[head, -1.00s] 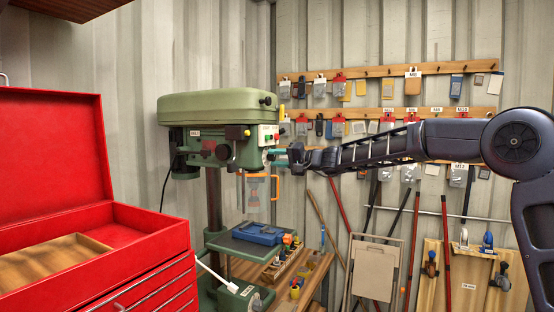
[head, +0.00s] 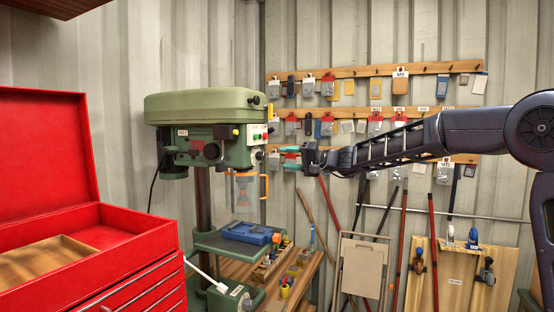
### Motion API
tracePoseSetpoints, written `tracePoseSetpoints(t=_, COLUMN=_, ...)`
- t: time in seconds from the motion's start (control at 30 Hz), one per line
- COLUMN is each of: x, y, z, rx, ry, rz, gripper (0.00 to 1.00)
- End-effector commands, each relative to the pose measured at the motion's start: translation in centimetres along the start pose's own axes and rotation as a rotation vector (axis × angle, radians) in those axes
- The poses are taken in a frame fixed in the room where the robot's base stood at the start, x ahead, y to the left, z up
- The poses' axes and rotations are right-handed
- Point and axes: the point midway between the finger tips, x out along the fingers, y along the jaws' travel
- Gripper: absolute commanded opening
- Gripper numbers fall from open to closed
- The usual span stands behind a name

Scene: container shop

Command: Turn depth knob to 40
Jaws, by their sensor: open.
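The green drill press (head: 205,106) stands left of centre in the head view. A control panel with a green and a red button (head: 257,134) is on the right of its head. A small round dark knob (head: 258,155) sits just below the panel; I cannot read any scale or number on it. A larger dark knob (head: 211,151) is on the front of the head. My gripper (head: 290,158) is right of the drill head, with a small gap in the picture. Its two teal fingers are apart, one above the other, pointing left, with nothing between them.
An orange-framed clear guard (head: 246,188) hangs below the drill head. A blue vise (head: 248,233) sits on the drill table. A red tool chest (head: 120,245) stands open at the left. Pegboards with hanging packets line the back wall. A folded chair (head: 361,266) leans there.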

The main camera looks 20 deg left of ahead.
Motion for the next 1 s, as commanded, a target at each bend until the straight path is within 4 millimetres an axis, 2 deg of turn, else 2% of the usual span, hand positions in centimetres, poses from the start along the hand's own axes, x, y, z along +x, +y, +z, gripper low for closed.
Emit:
tracePoseSetpoints(t=0.2, x=-1.7, y=0.0, z=0.0, rx=0.000, ry=0.001, rz=0.001, gripper=0.51)
tracePoseSetpoints(t=0.77, x=-2.2, y=0.0, z=0.1, rx=-0.004, ry=-0.003, rz=0.007, gripper=0.51)
tracePoseSetpoints(t=0.87, x=-3.6, y=0.1, z=0.6, rx=-0.023, ry=-0.015, rz=0.040, gripper=0.51)
tracePoseSetpoints(t=1.0, x=-7.8, y=1.0, z=2.0, rx=-0.067, ry=-0.051, rz=0.147, gripper=0.51)
